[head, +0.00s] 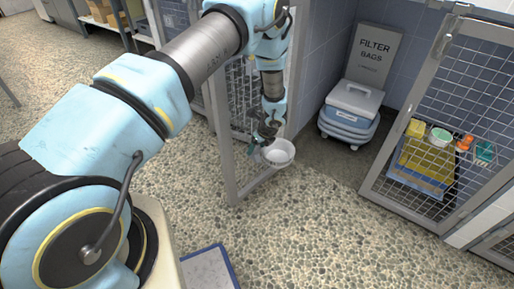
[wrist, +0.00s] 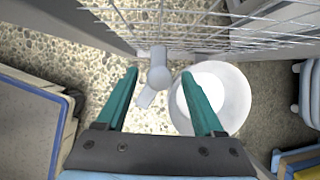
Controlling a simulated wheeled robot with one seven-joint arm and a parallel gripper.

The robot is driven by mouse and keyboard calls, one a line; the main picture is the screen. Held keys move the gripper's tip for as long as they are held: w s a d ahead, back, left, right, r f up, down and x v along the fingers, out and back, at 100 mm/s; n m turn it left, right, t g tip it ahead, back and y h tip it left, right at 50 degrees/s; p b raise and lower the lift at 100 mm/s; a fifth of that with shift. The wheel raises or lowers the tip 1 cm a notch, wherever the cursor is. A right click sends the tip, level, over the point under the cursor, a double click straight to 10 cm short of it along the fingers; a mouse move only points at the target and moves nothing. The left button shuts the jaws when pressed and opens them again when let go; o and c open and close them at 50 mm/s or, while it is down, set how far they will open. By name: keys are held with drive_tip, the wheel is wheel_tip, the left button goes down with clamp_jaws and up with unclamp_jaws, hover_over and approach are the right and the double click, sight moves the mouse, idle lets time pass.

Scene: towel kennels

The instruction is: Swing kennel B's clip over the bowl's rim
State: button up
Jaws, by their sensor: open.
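The white bowl (head: 279,153) sits against the mesh door of the middle kennel in the head view. In the wrist view the bowl (wrist: 238,88) is right of centre, partly hidden by my right finger. A grey clip (wrist: 159,76) with a rounded body and a flat tab pointing down-left is by the mesh, left of the bowl and apart from its rim in the picture. My gripper (wrist: 159,73) is open, its teal fingers on either side of the clip in the picture. My gripper (head: 260,138) is small and dark in the head view. I see no kennel letter.
The mesh door (head: 233,150) stands close beside my gripper. A blue-edged board (head: 208,270) lies in front. The pebbled floor (head: 310,225) is clear.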

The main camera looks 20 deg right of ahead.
clamp_jaws()
idle(0.6)
